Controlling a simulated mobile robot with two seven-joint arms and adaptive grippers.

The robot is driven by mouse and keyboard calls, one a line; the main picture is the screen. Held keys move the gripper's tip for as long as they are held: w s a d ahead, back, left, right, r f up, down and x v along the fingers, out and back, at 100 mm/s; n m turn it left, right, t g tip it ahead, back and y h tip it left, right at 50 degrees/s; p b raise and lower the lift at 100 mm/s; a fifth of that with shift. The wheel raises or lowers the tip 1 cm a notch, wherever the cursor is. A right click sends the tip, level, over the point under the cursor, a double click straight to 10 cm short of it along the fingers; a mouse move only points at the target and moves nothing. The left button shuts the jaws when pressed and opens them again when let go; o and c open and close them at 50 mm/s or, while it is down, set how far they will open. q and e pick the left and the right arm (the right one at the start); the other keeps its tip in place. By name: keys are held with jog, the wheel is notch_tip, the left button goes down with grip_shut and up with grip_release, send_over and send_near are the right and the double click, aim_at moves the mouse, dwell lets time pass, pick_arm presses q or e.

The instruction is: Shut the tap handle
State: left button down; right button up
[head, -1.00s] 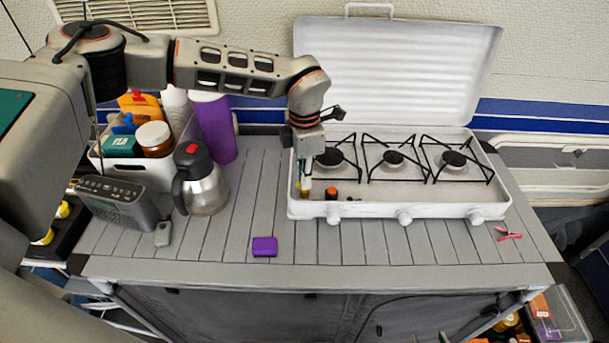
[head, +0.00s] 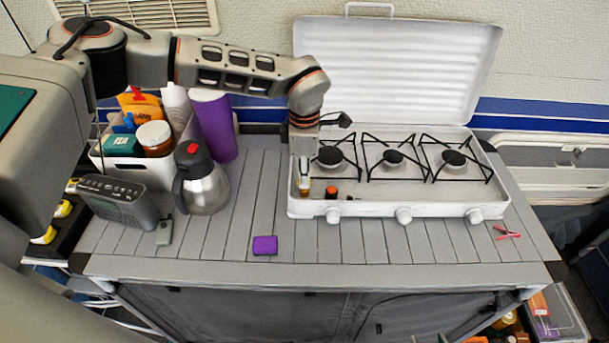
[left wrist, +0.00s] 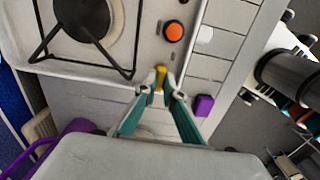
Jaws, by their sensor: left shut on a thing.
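The small yellow tap handle (head: 305,193) is at the left front corner of the white stove (head: 370,207). In the left wrist view the yellow handle (left wrist: 160,76) stands between my fingertips. My left gripper (head: 304,186) points down at this corner and is shut on the handle; its teal fingers (left wrist: 167,93) close in from both sides. The fingers partly hide the handle, so its exact turn angle is hard to tell. My right gripper is in no view.
An orange-topped knob (head: 331,191) stands just right of the handle, with burners (head: 393,158) behind it. The stove's lid (head: 395,75) stands open. A steel jug (head: 207,188) and purple block (head: 264,246) are on the slatted table; its front middle is mostly clear.

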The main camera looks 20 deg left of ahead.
pick_arm(q)
jog(key=c, duration=2.1)
grip_release()
jog(key=shift+c, duration=0.2)
jog(key=shift+r, duration=0.1)
notch_tip(320, 180, up, 12)
